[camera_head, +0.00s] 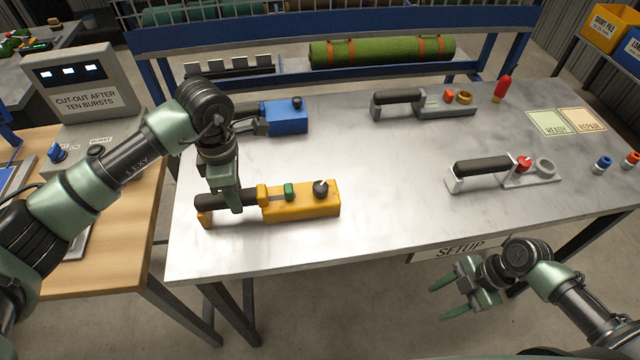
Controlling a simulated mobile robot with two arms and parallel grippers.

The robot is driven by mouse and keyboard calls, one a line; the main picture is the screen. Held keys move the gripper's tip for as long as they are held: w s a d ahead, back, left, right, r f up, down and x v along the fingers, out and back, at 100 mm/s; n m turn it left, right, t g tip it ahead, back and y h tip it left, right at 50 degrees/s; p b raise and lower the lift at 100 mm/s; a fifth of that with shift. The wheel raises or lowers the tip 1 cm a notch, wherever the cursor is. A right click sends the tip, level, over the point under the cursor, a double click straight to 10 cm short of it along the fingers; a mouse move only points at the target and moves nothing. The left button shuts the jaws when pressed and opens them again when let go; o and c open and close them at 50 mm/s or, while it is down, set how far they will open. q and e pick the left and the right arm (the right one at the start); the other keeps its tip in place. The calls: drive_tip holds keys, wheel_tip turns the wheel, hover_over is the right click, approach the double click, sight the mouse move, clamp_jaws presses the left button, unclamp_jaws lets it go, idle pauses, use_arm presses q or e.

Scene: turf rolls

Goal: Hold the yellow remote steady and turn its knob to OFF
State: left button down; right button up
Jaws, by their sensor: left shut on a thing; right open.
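The yellow remote (300,207) lies on the metal table at the front left. It has a dark handle at its left end, a green button (289,191) and a dark round knob (320,188) on top of its box. The knob's setting is too small to read. My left gripper (232,200) reaches down from above and is shut on the remote's dark handle, hiding part of it. My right gripper (458,291) is open and empty, in front of the table's front edge, to the right of the remote and well apart from it.
A blue remote (287,117) lies behind the yellow one. Two grey handled devices (447,106) (532,178) lie to the right. A red cone-like piece (502,88) and READY and REPAIR cards (550,123) are further right. Bare tabletop (400,190) lies right of the yellow remote.

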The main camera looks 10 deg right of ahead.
drive_tip(key=s+a+r+n+g+y, duration=0.1)
drive_tip(key=a+r+n, duration=0.25)
drive_tip(key=r, duration=0.25)
drive_tip(key=s+a+r+n+g+y, duration=0.1)
drive_tip(key=s+a+r+n, duration=0.2)
drive_tip(key=r, duration=0.4)
drive_tip(key=m+t+y, duration=0.5)
drive_tip(key=m+t, duration=0.4)
drive_tip(key=m, duration=0.4)
approach(323, 187)
drive_tip(key=x, duration=1)
drive_tip(key=shift+w+a+f, duration=0.15)
drive_tip(key=shift+w+a, duration=0.1)
drive_tip(key=shift+h, duration=0.3)
clamp_jaws()
